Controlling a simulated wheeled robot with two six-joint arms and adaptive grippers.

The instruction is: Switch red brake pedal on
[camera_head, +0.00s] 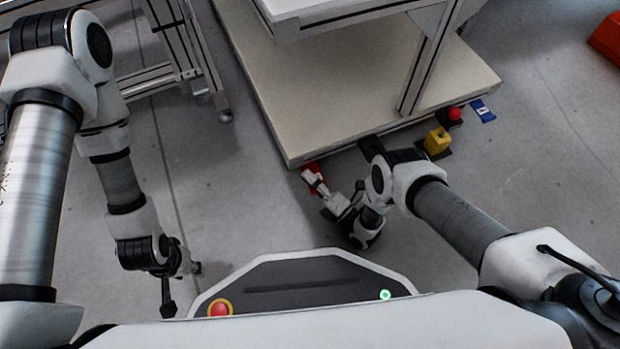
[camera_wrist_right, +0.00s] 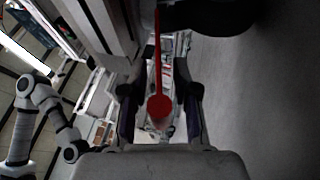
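The red brake pedal (camera_head: 311,173) is low at the near left corner of the workbench's base in the head view, partly hidden by my right gripper. In the right wrist view, a red round pad (camera_wrist_right: 159,108) on a thin red lever (camera_wrist_right: 157,45) lies between the fingers. My right gripper (camera_head: 316,184) is beside the red part in the head view. Its fingers (camera_wrist_right: 156,88) look spread, with a gap on each side of the pad. My left gripper (camera_head: 168,302) hangs at the lower left, far from the pedal; its fingers are too small to judge.
The workbench's pale base (camera_head: 330,100) is just beyond my right gripper. An aluminium frame (camera_head: 165,75) stands left. Grey floor between the frame and bench is clear.

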